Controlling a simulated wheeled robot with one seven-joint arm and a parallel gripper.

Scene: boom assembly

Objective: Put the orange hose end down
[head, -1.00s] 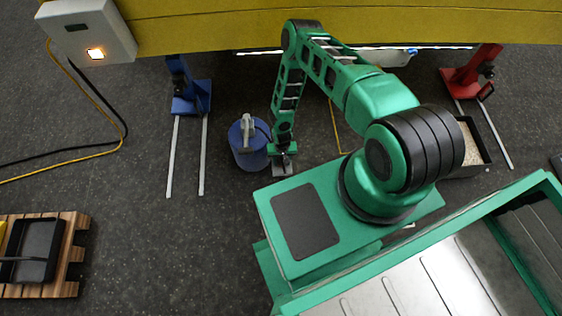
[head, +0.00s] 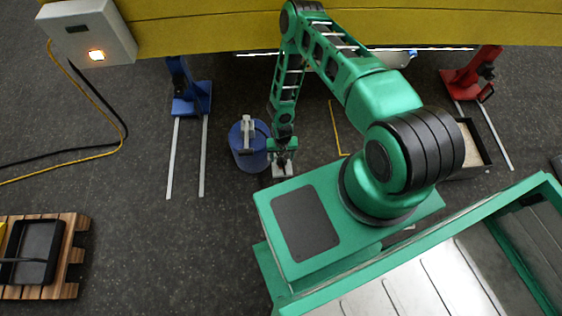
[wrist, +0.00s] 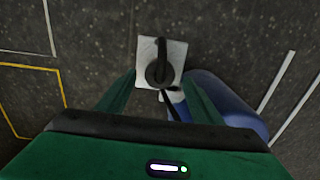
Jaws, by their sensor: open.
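A pale square plate (wrist: 174,52) lies on the floor. It also shows in the head view (head: 283,171) beside the blue drum. A dark curved hose piece (wrist: 158,70) stands over the plate in the wrist view. I see no orange on it, so I cannot tell whether it is the orange hose end. My gripper (wrist: 158,78) is open, with one green finger on each side of the dark piece and clear gaps between. In the head view my gripper (head: 283,148) is just above the plate, close to the drum's right side.
A blue drum (head: 242,155) with a grey pump on top stands left of my gripper. A blue stand (head: 190,100) is farther left and a red stand (head: 470,75) is at the right. A yellow beam (head: 200,28) crosses the back. The floor at centre left is clear.

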